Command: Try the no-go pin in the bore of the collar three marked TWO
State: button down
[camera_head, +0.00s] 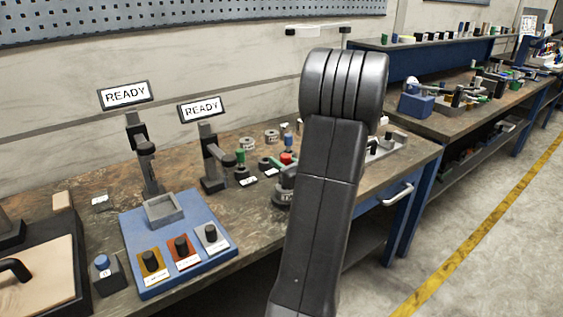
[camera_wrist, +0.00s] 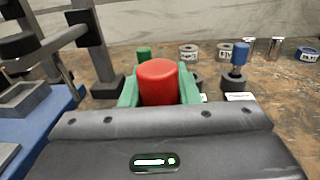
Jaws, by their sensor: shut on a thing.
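A red-topped pin (camera_wrist: 158,82) stands between the green fingertips of my gripper (camera_wrist: 160,92) in the wrist view. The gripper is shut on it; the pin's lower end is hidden. The red top also shows in the head view (camera_head: 286,158), beside my arm. Pale ring-shaped collars with dark marks stand at the back of the bench, one (camera_wrist: 189,52) behind the gripper and another (camera_wrist: 225,51) to its right. They also show in the head view (camera_head: 247,144). Their marks are too small to read, so I cannot tell which is TWO.
A green-topped pin (camera_wrist: 144,54) and a blue-topped pin (camera_wrist: 239,56) stand near the gripper. Two stands carry READY signs (camera_head: 125,95). A blue fixture (camera_head: 135,238) with dark knobs occupies the bench's left. My arm hides part of the bench.

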notch_tip(320, 180, up, 5)
jog(key=p, duration=0.3)
dwell(0.4)
